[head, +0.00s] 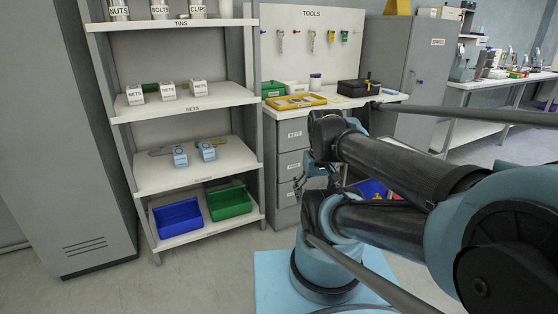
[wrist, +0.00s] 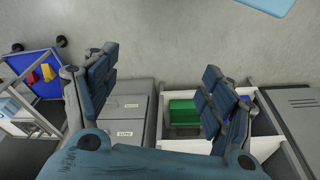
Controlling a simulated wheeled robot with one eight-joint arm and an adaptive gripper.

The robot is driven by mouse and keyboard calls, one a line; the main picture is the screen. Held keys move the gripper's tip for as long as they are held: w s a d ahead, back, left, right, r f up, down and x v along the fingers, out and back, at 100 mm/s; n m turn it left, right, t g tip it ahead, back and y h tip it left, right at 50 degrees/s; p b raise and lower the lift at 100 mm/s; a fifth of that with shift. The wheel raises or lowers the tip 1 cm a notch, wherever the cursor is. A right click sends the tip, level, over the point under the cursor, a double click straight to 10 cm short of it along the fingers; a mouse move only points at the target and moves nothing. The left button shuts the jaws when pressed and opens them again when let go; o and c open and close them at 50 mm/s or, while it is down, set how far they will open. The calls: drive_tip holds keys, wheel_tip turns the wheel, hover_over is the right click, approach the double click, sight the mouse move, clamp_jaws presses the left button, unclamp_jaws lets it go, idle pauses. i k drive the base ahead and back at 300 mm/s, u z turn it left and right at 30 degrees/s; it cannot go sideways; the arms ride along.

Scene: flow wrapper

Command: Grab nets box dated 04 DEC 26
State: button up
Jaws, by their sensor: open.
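Three small white boxes stand in a row on the shelf labelled NETS (head: 225,97) in the head view: a left box (head: 135,95), a middle box (head: 168,91) and a right box (head: 198,88). Each box reads NETS on its front; the small print below, including any date, is too small to read. My gripper (head: 318,185) is in front of the drawer cabinet, to the right of the shelves and lower than the boxes. In the wrist view my gripper (wrist: 160,95) is open, its fingers wide apart with nothing between them.
Tins stand on the top shelf (head: 170,24). A lower shelf (head: 190,177) holds two blue-grey items. A blue bin (head: 178,218) and a green bin (head: 229,202) are at the bottom. A workbench (head: 335,102) and drawers (head: 291,165) stand to the right. Floor before the shelves is clear.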

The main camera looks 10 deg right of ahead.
sight(198, 86)
drive_tip(key=k, duration=1.3)
drive_tip(key=u, duration=0.35)
drive_tip(key=i, duration=0.85)
drive_tip(key=u, duration=0.6)
drive_tip(key=i, duration=1.75)
drive_tip(key=z, duration=0.25)
